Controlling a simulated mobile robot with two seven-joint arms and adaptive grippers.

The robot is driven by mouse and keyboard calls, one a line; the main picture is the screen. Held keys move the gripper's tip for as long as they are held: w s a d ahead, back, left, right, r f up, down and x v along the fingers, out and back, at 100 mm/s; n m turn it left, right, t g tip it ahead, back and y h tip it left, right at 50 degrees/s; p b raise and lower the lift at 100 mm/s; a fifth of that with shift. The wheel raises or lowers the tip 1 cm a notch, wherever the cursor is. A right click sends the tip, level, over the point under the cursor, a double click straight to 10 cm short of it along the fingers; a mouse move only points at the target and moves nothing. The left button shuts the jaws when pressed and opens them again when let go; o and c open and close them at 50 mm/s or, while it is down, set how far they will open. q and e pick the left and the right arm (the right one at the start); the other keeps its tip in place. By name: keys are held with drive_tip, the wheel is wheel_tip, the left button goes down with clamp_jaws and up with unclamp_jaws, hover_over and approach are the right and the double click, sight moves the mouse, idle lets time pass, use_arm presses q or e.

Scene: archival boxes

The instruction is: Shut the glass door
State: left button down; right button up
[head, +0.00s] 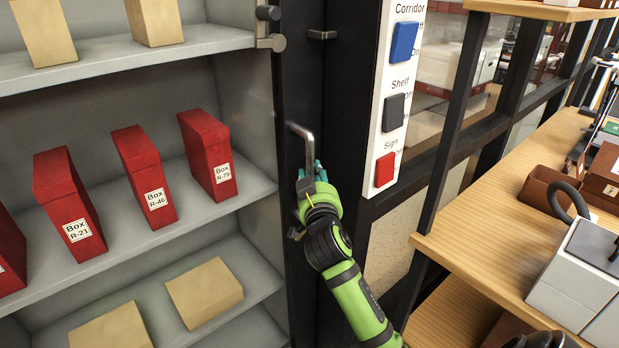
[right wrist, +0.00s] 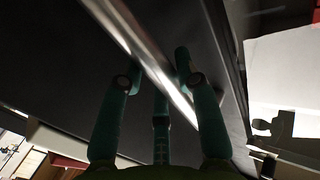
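The glass door shows as a dark upright stile (head: 291,90) at the right edge of the shelf cabinet. I cannot make out its glass pane or how far it stands open. A metal bar handle (head: 304,136) is on this stile. My right gripper (head: 311,180) is at the handle, and its green body hides the lower part. In the right wrist view, the shiny handle bar (right wrist: 150,68) runs between the spread teal fingers of the right gripper (right wrist: 159,72), close to the left finger, with a gap to the right one. My left gripper is out of view.
Red boxes (head: 147,178) stand on the cabinet's middle shelf, with tan boxes above and below. A switch panel (head: 394,95) is just right of the door stile. A wooden counter (head: 480,240) with a grey device (head: 585,270) lies to the right of my right arm.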

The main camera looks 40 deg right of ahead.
drive_tip(key=shift+o, duration=1.3)
drive_tip(key=shift+d+r, duration=0.1)
drive_tip(key=shift+d, duration=0.15)
drive_tip(key=v, duration=1.2)
